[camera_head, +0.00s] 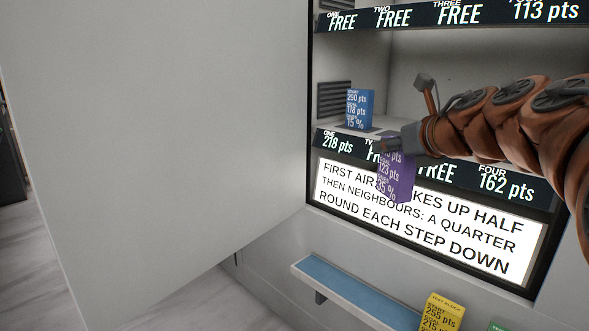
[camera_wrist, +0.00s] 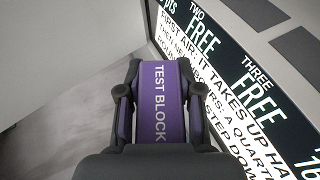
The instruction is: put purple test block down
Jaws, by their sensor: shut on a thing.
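The purple test block (camera_head: 396,177) hangs upright below the end of my arm in the head view, in front of the lower display strip and the lit sign. Its printed face reads 123 pts and 35 %, partly hidden at the top. My gripper (camera_head: 392,146) is shut on it. In the wrist view, the purple block (camera_wrist: 161,100), lettered TEST BLOCK, sits between the two fingers of my gripper (camera_wrist: 160,88). It is held in the air, with nothing seen touching it from below.
A blue block (camera_head: 359,109) stands on the cabinet shelf (camera_head: 352,129), left. Below the lit sign (camera_head: 420,213) is a ledge with a blue top (camera_head: 350,290). A yellow test block (camera_head: 442,312) and part of a green one (camera_head: 498,327) stand lower right. A large pale panel (camera_head: 160,130) fills the left.

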